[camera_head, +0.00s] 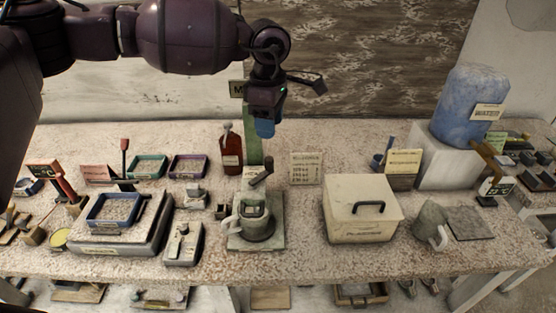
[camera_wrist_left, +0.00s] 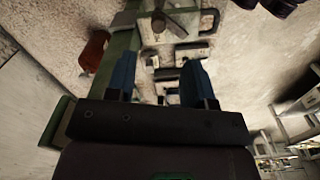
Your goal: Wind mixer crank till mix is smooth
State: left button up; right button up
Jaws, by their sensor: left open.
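The mixer (camera_head: 258,238) stands near the front middle of the table, with a jug or bowl with a pale handle at its base. Its dark crank (camera_head: 262,173) sticks up at a slant from the pale mixer head (camera_head: 252,188). In the left wrist view the crank (camera_wrist_left: 159,22) shows near the top edge. My left gripper (camera_head: 265,129) hangs above and behind the crank, pointing down and apart from it. Its two blue fingers (camera_wrist_left: 162,70) are spread with nothing between them. The mix inside cannot be made out. My right gripper is not in view.
A green post (camera_head: 255,150) rises behind the mixer, with a red-brown bottle (camera_head: 231,149) left of it. A lidded white box (camera_head: 361,215) stands to the right. A scale with a blue tray (camera_head: 115,210) is left. A blue water tank (camera_head: 468,105) stands back right.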

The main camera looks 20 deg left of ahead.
aim_at(270, 158)
pick_arm(q)
jog(key=shift+a+f, duration=0.15)
jog(key=shift+a, duration=0.05)
notch_tip(270, 158, down, 10)
jog(key=shift+w+r+p, duration=0.1)
jog(key=shift+r+p, duration=0.15)
jog(key=shift+p, duration=0.25)
jog(key=shift+f, duration=0.6)
jog(key=c, duration=0.8)
grip_shut()
jog(key=shift+d, duration=0.15)
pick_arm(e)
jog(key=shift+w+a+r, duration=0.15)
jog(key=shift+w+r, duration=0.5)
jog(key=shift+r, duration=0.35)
